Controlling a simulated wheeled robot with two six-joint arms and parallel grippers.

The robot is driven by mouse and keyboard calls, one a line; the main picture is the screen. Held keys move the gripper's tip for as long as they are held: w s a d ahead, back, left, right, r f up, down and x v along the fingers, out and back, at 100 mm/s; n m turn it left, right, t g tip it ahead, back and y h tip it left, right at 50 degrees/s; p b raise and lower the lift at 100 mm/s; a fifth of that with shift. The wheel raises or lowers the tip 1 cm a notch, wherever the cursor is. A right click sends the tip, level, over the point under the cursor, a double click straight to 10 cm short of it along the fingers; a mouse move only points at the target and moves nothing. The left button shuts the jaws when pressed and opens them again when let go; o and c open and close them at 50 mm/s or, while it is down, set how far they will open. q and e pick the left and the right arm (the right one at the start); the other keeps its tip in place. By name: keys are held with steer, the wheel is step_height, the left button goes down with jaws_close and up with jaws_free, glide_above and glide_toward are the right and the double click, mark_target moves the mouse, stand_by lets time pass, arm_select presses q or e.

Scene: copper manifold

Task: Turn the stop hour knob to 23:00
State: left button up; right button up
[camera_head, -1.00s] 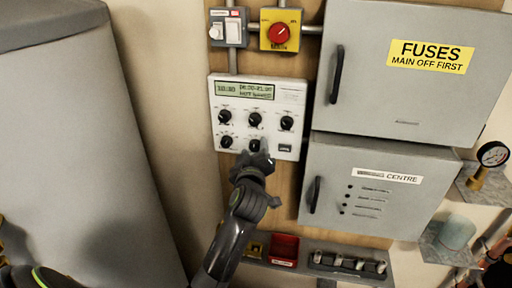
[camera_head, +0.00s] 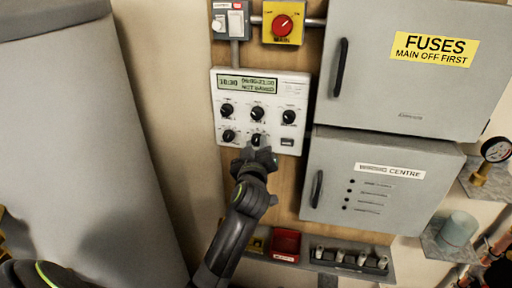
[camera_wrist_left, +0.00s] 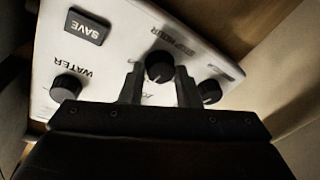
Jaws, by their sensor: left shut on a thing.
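The white timer panel (camera_head: 217,96) hangs on the wooden board, with a green display (camera_head: 246,85) that seems to read 10:30, 06:00-21:00 and NOT SAVED. The black stop hour knob (camera_head: 257,140) is the lower middle one. In the left wrist view this knob (camera_wrist_left: 158,68) sits under a STOP HOUR label. My left gripper (camera_head: 258,152) reaches up to it from below. In the left wrist view its fingers (camera_wrist_left: 160,88) stand either side of the knob and are shut on it. The lower part of the knob's surroundings is hidden by the gripper. My right gripper is not in view.
Several other black knobs share the panel, including a close neighbour (camera_head: 228,136). A dark SAVE button (camera_head: 287,142) is at its lower right. Grey cabinets (camera_head: 385,185) stand close on the right.

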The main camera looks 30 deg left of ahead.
arm_select(q)
steer(key=m, duration=0.2)
steer(key=shift+f+m+t+b, duration=0.15)
steer(key=shift+m+t+b, duration=0.15)
steer(key=shift+m, duration=0.1)
steer(key=m, duration=0.3)
steer(key=shift+m+t+h, duration=0.5)
steer(key=shift+m+t, duration=0.1)
steer(key=shift+m, duration=1.8)
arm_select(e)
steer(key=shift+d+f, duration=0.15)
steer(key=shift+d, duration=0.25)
arm_select(q)
steer(key=o, duration=1)
steer(key=shift+a, duration=0.1)
steer(key=shift+c, duration=0.2)
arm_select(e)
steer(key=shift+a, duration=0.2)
arm_select(q)
steer(key=shift+s+f, duration=0.1)
steer(key=shift+f, duration=0.1)
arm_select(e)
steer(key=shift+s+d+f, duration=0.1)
